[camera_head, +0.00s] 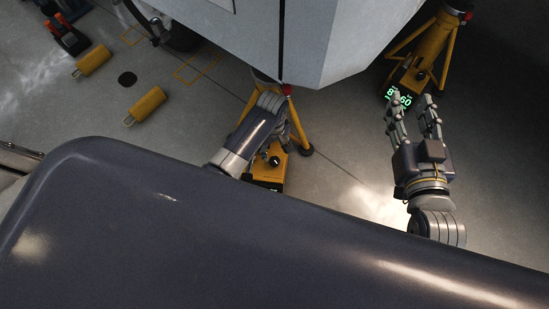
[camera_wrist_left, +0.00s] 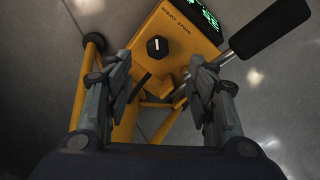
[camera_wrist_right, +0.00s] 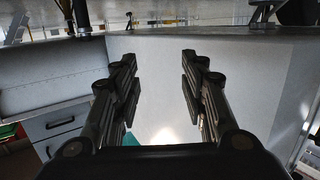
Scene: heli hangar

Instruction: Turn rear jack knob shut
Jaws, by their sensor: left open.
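The knob (camera_wrist_left: 157,46) is a round black dial with a white line, on the yellow body (camera_wrist_left: 178,62) of a jack. Small lettering is printed beside it. In the head view the knob (camera_head: 275,160) shows on the yellow jack (camera_head: 268,184) under the grey hull. My left gripper (camera_wrist_left: 165,84) is open and empty. Its fingers point at the jack, on either side of the knob as seen in the left wrist view, apart from it. My right gripper (camera_head: 411,98) is open and empty, off to the right.
The jack carries a black-gripped lever (camera_wrist_left: 268,30) and a green display (camera_wrist_left: 200,14). A second yellow jack (camera_head: 430,45) stands at upper right. Yellow chocks (camera_head: 146,106) lie on the floor at left. The grey hull (camera_head: 255,45) hangs overhead.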

